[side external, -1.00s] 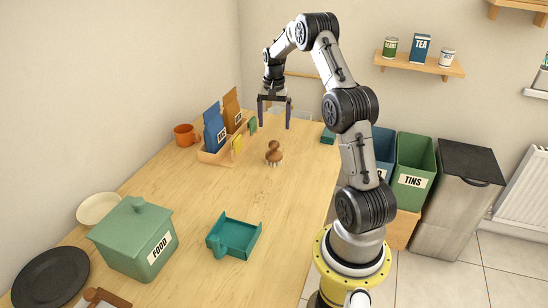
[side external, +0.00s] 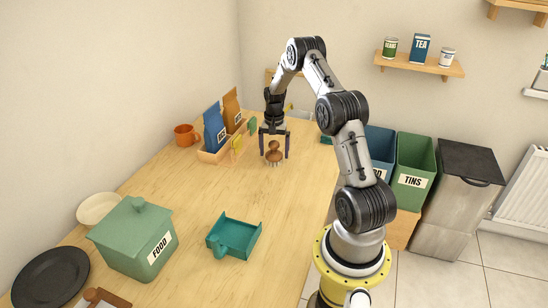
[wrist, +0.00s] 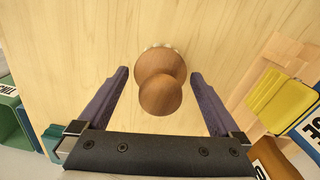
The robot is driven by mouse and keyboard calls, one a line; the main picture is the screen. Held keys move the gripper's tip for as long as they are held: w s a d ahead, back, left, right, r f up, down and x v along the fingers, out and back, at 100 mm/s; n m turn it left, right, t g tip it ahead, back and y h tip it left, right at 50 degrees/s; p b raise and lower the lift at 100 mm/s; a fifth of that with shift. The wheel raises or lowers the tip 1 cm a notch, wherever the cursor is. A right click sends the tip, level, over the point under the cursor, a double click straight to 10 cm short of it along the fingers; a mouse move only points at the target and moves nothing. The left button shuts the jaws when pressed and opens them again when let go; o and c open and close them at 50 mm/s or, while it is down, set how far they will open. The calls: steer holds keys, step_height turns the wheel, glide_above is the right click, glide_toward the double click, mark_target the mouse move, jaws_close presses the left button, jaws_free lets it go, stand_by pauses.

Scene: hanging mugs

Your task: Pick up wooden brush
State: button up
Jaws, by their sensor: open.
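The wooden brush (side external: 274,151) stands upright on the table, with a round brown knob on top and pale bristles below. In the wrist view the brush (wrist: 161,92) is seen from above, its knob between and slightly in front of the fingers' bases. My gripper (side external: 274,157) is open, pointing down, with one finger on each side of the brush. In the wrist view my gripper (wrist: 160,75) shows clear gaps between both dark purple fingers and the brush. It holds nothing.
A wooden tray (side external: 213,158) with blue and brown packets stands left of the brush, beside an orange mug (side external: 185,134). A teal dustpan-like tray (side external: 236,238) and a green FOOD box (side external: 136,238) are nearer. The table between is clear.

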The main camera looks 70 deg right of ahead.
steer(key=shift+f, duration=0.45)
steer(key=c, duration=1.4)
steer(key=shift+o, duration=0.2)
steer(key=shift+r, duration=0.1)
steer(key=shift+r, duration=0.5)
step_height(320, 180, up, 2)
steer(key=shift+r, duration=0.15)
steer(key=s+a+r, duration=0.9)
steer(key=a, duration=0.1)
steer(key=shift+a+r, duration=0.3)
steer(key=shift+a, duration=0.1)
